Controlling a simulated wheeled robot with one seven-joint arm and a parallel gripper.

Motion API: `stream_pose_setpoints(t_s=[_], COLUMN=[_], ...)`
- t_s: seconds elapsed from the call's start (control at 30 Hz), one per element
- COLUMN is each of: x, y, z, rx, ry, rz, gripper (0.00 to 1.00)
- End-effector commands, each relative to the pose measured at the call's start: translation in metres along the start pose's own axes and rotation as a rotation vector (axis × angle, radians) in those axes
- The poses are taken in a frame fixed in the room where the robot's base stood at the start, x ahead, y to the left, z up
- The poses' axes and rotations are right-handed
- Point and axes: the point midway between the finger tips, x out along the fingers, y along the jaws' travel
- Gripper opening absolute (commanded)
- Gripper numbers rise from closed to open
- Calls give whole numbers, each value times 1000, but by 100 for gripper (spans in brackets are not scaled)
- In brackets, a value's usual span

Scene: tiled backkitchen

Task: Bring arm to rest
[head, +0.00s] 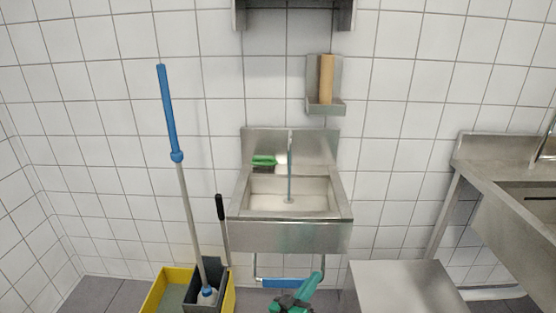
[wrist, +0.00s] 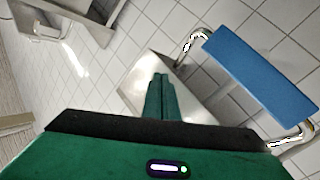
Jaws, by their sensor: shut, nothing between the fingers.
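My gripper (head: 317,277) is green and shows at the bottom of the head view, below the front of the steel sink. In the wrist view its two fingers (wrist: 160,80) lie together, shut, with nothing between them. A blue panel on a bent chrome tube (wrist: 262,72) is to the right of the fingers in the wrist view, apart from them. The same blue panel (head: 280,283) shows under the sink in the head view, partly behind my gripper.
The steel sink (head: 290,236) hangs on the tiled wall. A yellow bucket (head: 160,292) with a blue-handled mop (head: 168,110) stands left. A low steel surface (head: 400,285) is close on the right, with a steel counter (head: 490,165) beyond it.

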Motion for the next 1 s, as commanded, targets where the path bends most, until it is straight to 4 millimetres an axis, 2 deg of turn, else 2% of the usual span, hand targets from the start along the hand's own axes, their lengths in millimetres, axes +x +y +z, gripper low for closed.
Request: stream_pose_setpoints(t_s=[0.03, 0.2, 0.5, 0.73, 1.0], x=[12, 44, 79, 90, 87], y=[14, 59, 141, 203, 273], z=[-1, 3, 13, 18, 19], rx=[-3, -37, -67, -57, -7], ry=[-67, -287, -677, -959, -1251], rz=[42, 150, 261, 274, 210], gripper=[0, 0, 0, 0, 0])
